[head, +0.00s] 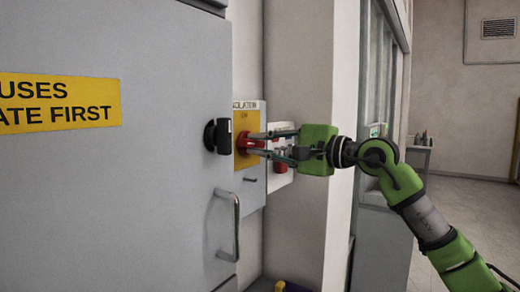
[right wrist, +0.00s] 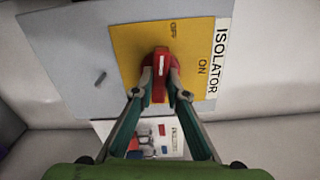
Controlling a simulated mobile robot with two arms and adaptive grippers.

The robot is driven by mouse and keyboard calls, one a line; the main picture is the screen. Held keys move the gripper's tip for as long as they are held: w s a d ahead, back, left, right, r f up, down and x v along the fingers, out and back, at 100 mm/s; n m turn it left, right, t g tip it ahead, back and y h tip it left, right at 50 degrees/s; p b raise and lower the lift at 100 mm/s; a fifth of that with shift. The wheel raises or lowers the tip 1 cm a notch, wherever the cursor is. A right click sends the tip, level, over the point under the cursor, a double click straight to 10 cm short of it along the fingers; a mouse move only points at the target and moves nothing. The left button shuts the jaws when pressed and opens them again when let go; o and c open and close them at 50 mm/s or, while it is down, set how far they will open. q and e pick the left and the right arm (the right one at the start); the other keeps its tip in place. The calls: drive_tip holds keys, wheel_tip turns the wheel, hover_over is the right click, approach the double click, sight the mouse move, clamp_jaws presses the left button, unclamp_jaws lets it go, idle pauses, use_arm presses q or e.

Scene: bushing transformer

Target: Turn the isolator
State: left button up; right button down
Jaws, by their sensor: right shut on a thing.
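The isolator is a red rotary handle (right wrist: 161,64) on a yellow plate (right wrist: 135,45), with OFF and ON marks and a white ISOLATOR label (right wrist: 219,60) beside it. The handle's white line runs up the right wrist picture, roughly towards the OFF mark and away from ON. In the head view the red handle (head: 243,143) shows side-on on the yellow plate (head: 246,122). My right gripper (head: 256,143) has its fingers on either side of the handle and is shut on it. The fingertips also show in the right wrist view (right wrist: 160,90). My left gripper is out of view.
A grey cabinet door (head: 150,190) with a black latch (head: 217,136), a bar handle (head: 228,225) and a yellow warning sign (head: 60,102) stands at the left. A white panel with red parts (head: 282,175) is behind my gripper. Floor (head: 475,220) is open at the right.

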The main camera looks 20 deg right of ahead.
drive_tip(key=shift+n, duration=0.8)
drive_tip(key=c, duration=2)
unclamp_jaws()
drive_tip(key=v, duration=1.2)
